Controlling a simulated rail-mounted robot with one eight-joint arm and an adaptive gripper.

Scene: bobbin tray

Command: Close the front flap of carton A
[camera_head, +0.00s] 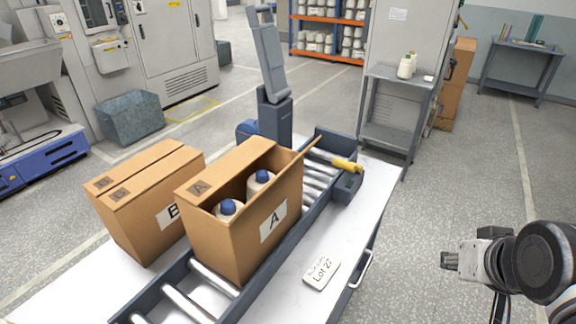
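Carton A (254,241) stands upright on the roller conveyor, an "A" label on its right-hand wall. One top flap (232,165) lies over the back-left part of its top. The rest of the top is open, and two blue-capped bobbins (228,208) show inside. My gripper (449,260) is at the lower right, well apart from the carton and pointing left. Its fingertips are too small to tell open from shut.
Carton B (145,224), its top closed, stands left of carton A. A yellow cylinder (347,164) is at the conveyor's far end. A Lot 27 card (322,273) lies on the white table (350,225). A blue-grey post (274,115) rises behind the conveyor.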

